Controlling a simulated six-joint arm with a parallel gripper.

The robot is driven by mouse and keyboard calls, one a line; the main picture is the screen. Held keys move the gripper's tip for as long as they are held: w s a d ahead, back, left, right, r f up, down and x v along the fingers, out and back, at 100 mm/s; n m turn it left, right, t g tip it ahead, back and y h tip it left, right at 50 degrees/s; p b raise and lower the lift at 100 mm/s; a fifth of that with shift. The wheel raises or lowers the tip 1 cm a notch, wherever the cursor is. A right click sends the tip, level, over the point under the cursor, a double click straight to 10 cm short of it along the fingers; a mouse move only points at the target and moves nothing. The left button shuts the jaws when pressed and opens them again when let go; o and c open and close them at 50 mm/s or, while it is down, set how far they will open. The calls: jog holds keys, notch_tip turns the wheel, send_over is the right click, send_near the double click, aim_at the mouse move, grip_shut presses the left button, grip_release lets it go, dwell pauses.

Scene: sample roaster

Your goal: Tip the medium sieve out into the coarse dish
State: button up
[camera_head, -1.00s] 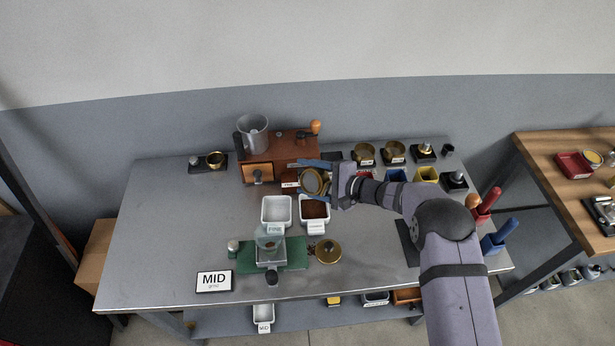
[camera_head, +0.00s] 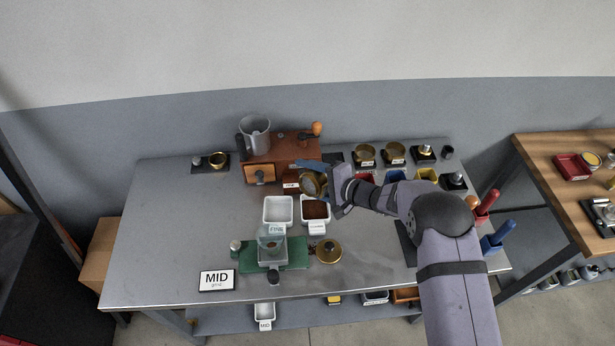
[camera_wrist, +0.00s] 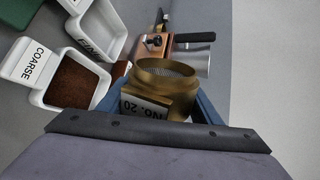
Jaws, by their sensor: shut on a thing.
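My gripper (camera_head: 311,178) is shut on a brass sieve (camera_head: 312,185) with a "No. 20" tag. In the wrist view the sieve (camera_wrist: 165,78) sits between the blue fingers; its rim and inner wall show, but its floor and any contents do not. In the head view it is tilted, held above and just behind the coarse dish. The coarse dish (camera_head: 327,224) is white, labelled COARSE in the wrist view (camera_wrist: 37,97), and holds dark brown grounds (camera_head: 315,210).
An empty white FINE dish (camera_head: 278,208) stands left of the coarse dish.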

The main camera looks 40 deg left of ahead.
jog(key=shift+s+n+t+b, duration=0.3)
jog(key=shift+n+t, duration=0.4)
jog(key=shift+n, duration=0.2)
jog(key=shift+w, duration=0.1)
jog(key=shift+r+p, duration=0.5)
jog(key=shift+f, duration=0.1)
jog(key=shift+s+f+n+b, duration=0.2)
jog(key=shift+n+b, duration=0.3)
jog(key=shift+b, duration=0.15)
jog(key=shift+s+n+t+b, duration=0.15)
jog(key=shift+n+t+b, duration=0.35)
jog(key=shift+t+b, duration=0.15)
jog(key=shift+r, duration=0.1)
